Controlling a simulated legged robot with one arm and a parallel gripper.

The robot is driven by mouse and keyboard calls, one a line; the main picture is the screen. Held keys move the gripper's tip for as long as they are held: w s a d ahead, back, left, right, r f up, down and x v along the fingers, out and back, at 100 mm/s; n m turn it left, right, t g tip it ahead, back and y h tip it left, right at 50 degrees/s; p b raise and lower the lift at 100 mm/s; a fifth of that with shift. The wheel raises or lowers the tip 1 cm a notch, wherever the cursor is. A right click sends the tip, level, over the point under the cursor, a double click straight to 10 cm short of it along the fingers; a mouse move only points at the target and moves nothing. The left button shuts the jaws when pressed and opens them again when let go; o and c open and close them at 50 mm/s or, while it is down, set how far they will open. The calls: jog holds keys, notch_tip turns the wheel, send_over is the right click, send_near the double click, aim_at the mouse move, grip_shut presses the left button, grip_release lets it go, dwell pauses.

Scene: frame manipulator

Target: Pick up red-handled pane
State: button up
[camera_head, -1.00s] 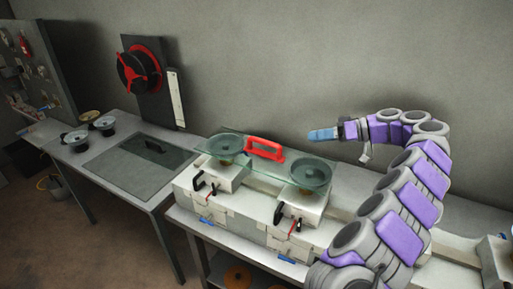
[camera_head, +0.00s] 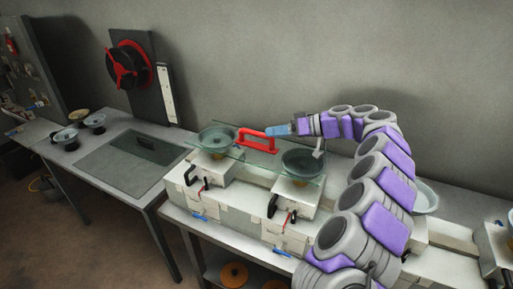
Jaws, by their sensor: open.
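The red-handled pane (camera_head: 241,155) is a clear glass sheet lying across two dish-topped fixtures on the bench. Its red handle (camera_head: 256,140) stands up near the middle of the pane's back side. My gripper (camera_head: 279,131), with blue fingers, comes in from the right and is at the right end of the red handle. The fingers overlap or nearly touch the handle in this view; I cannot tell whether the handle lies between them. The gap between the fingers is too small to see here.
Dish-topped fixtures (camera_head: 302,164) and (camera_head: 216,138) with black clamp levers support the pane. A left table (camera_head: 95,150) carries another glass pane with a black handle (camera_head: 150,143) and several small dishes. A red-and-black wheel (camera_head: 128,65) stands behind. Wall space above the bench is clear.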

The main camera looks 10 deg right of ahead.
aim_at(260, 134)
jog(key=shift+w+a+f, duration=0.25)
jog(key=shift+w+a, duration=0.05)
jog(key=shift+a, duration=0.1)
jog(key=b+x, duration=0.1)
jog(key=x, duration=0.3)
jog(key=shift+w+a+r, duration=0.1)
jog(key=shift+a, duration=0.25)
jog(key=shift+d, duration=0.4)
jog(key=c, duration=0.4)
jog(key=shift+a, duration=0.1)
grip_shut()
jog(key=shift+r, duration=0.1)
